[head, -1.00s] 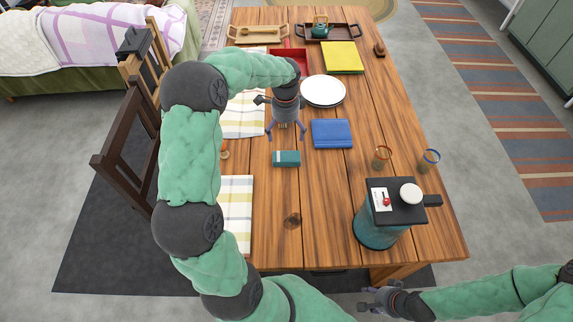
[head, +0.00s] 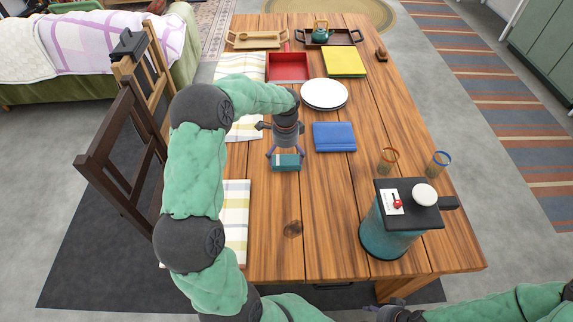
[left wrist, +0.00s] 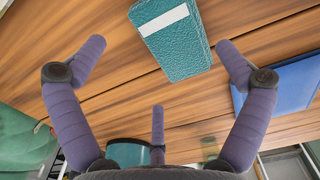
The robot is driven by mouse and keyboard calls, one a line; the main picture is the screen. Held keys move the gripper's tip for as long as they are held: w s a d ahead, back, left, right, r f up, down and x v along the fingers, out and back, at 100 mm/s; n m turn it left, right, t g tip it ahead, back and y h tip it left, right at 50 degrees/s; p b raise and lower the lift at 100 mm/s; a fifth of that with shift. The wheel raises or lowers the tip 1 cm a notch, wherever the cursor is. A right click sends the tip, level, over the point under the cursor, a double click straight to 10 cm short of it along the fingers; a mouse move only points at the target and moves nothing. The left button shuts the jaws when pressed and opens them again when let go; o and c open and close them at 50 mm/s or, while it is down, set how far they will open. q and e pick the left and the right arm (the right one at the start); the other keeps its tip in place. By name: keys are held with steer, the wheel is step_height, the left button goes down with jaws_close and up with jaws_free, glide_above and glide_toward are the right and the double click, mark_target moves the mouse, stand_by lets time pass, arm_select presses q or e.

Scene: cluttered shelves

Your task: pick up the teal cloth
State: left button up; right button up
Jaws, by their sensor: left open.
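The teal cloth (head: 286,164) is a small folded block with a pale stripe, lying on the wooden table (head: 330,210). In the left wrist view the cloth (left wrist: 172,38) shows its textured top and a white band, beyond and between my spread fingers. My left gripper (head: 286,152) points down at the cloth's far edge, just above it in the head view. The left gripper (left wrist: 160,62) is open with nothing between its fingers. My right gripper (head: 390,311) shows only partly at the bottom edge; its fingers are not clear.
A blue folded cloth (head: 334,137) lies right of the left gripper, with white plates (head: 324,94) behind. A red tray (head: 288,67) is farther back. A teal appliance with a black top (head: 385,238) and two glasses (head: 388,160) stand at right. The table's front middle is clear.

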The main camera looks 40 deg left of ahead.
mark_target(287, 163)
arm_select(q)
steer(key=f+b, duration=0.2)
steer(key=f, duration=0.3)
steer(key=shift+w+b, duration=0.25)
steer(key=shift+b, duration=0.15)
steer(key=c, duration=0.9)
